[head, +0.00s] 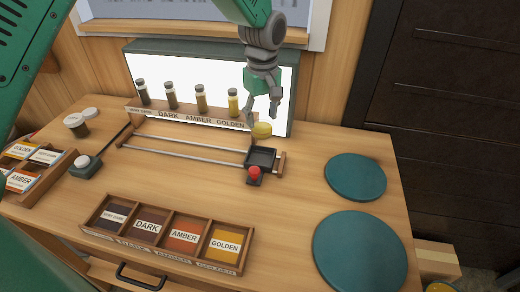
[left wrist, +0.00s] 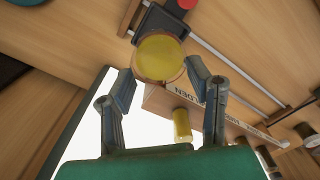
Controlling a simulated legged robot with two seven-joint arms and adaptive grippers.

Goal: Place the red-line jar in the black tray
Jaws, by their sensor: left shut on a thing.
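My left gripper (head: 262,112) reaches down from the top of the head view, its fingers shut on a round jar with yellow contents (head: 261,130). In the left wrist view the jar (left wrist: 158,58) sits between the fingertips (left wrist: 161,85); no red line is readable on it. The small black tray (head: 262,158) sits at the right end of two metal rails, just below and in front of the jar in the head view. In the left wrist view the tray (left wrist: 160,22) is partly hidden behind the jar. My right gripper is not in view.
A lit panel (head: 190,70) stands behind several sample jars on a labelled rack (head: 190,117). A red knob (head: 254,173) stands in front of the tray. A compartment box of labels (head: 168,233) lies in front. Two teal discs (head: 356,177) lie right. Bare tabletop surrounds the rails.

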